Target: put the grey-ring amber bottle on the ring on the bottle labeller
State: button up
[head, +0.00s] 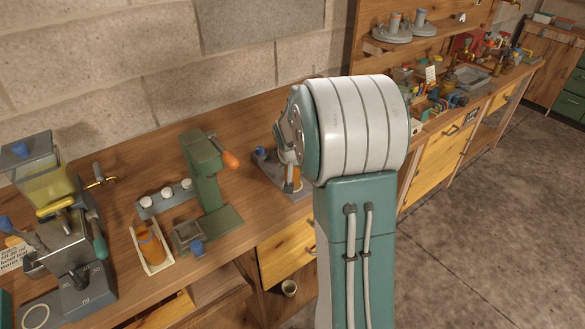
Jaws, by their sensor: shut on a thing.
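My gripper (288,158) shows only in part at the left edge of my own arm, which hides most of it. It is shut on an amber bottle (293,176), of which a small orange-brown part shows. The bottle is over or on a low grey device (267,172) with a blue knob, which looks like the bottle labeller. The labeller's right side is hidden by my arm. I cannot see the ring on it, the bottle's grey ring, or whether the bottle touches the device.
A green press (203,165) with an orange handle stands left of the grey device. A mill-like machine (68,250) stands at the far left. My arm covers the bench's right part.

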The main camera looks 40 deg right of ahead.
jog(key=o, duration=1.2)
jog(key=v, duration=1.2)
jog(key=s+a+r+n+y, duration=0.1)
jog(key=s+a+n, duration=0.1)
jog(key=s+a, duration=0.4)
jog(key=s+a+r+n+t+y, duration=0.1)
jog(key=s+a+n, duration=0.2)
jog(key=s+a, duration=0.4)
jog(key=s+a+r+n, duration=0.2)
jog(key=s+a, duration=0.5)
jog(key=s, duration=0.1)
jog(key=shift+s+a+t+y, duration=0.15)
jog(key=shift+a+t+y, duration=0.05)
jog(key=shift+t+y, duration=0.2)
